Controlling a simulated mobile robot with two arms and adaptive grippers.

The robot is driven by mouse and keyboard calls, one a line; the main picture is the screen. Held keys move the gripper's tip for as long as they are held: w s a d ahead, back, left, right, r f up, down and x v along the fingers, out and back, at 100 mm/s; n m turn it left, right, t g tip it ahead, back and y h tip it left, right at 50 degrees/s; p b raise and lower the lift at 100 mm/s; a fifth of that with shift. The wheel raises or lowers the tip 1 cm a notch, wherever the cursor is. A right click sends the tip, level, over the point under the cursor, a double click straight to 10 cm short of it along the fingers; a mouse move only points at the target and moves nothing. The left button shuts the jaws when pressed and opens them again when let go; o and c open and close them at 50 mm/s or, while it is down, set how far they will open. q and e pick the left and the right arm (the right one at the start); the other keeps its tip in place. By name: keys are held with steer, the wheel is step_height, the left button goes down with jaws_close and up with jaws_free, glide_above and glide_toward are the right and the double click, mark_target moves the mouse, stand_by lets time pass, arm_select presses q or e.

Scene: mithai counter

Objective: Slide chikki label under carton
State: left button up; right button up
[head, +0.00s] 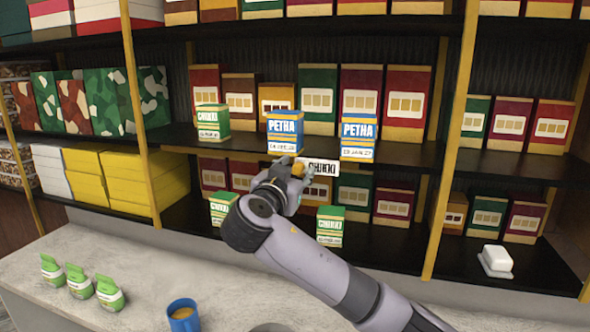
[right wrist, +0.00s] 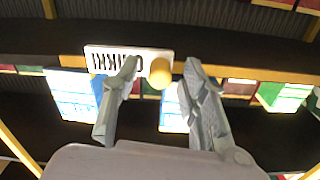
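The white chikki label (head: 320,167) is at the front edge of the middle shelf, between and below two blue petha cartons. It shows in the right wrist view (right wrist: 105,58) with a yellow knob (right wrist: 160,73) at one end. My right gripper (right wrist: 161,66) has its fingers apart on either side of the knob, with gaps visible; in the head view the gripper (head: 296,172) partly hides the label's left end. A green chikki carton (head: 212,122) stands on the middle shelf at left. Two more are below, one at left (head: 223,208) and one near my arm (head: 330,226). My left gripper is out of view.
The petha cartons, left (head: 284,132) and right (head: 358,137), stand close to the label. Darker boxes line the shelf backs. A yellow post (head: 457,130) rises at right. The counter (head: 130,270) holds green pouches (head: 80,284) and a blue mug (head: 183,318).

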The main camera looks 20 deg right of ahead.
steer(key=shift+c, duration=0.2)
jaws_close()
stand_by(0.6)
